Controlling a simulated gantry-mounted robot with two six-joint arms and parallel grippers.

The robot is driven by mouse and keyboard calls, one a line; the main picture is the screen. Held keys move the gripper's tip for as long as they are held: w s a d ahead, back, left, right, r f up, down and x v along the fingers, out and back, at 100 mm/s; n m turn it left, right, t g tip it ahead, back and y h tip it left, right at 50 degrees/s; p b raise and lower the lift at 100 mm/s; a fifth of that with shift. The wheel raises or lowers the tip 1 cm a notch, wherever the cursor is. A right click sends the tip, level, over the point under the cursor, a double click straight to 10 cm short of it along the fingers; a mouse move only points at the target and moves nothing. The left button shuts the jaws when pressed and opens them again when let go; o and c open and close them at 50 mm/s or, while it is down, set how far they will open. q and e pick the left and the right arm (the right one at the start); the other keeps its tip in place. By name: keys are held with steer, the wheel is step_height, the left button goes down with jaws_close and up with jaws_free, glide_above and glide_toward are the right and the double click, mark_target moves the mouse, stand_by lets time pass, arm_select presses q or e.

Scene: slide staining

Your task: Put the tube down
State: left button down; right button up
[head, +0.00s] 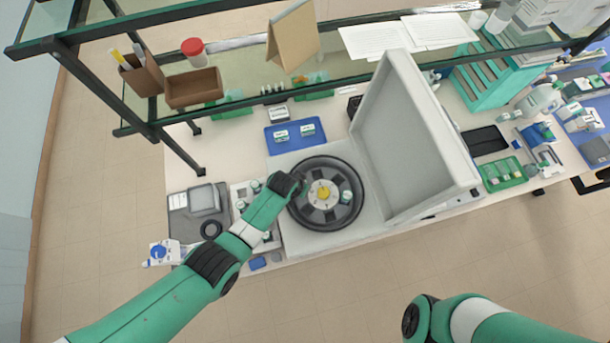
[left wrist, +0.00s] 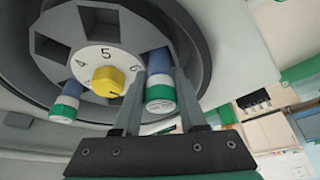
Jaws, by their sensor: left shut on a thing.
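My left gripper (head: 300,186) is over the left part of the round dark rotor (head: 323,221) of the open centrifuge. In the left wrist view the gripper (left wrist: 162,74) is shut on a tube (left wrist: 160,92) with a blue body and a green and white cap. The tube's far end is at the rotor slot by the number 6; how deep it sits cannot be told. A second, similar tube (left wrist: 65,104) sits in a slot on the other side of the yellow knob (left wrist: 106,81). My right gripper is not in view; only that arm shows at the bottom right.
The centrifuge's raised grey lid (head: 405,140) stands right of the rotor. A blue tray (head: 281,146) with small items lies behind it. A scale-like device (head: 200,205) stands at the left. A shelf with a wooden box (head: 194,88) spans the back. The floor in front is clear.

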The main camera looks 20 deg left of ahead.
arm_select(q)
steer(key=shift+f+b, duration=0.55)
steer(key=shift+f, duration=0.05)
steer(key=shift+c, duration=2.3)
jaws_free()
steer(key=shift+s+a, duration=0.1)
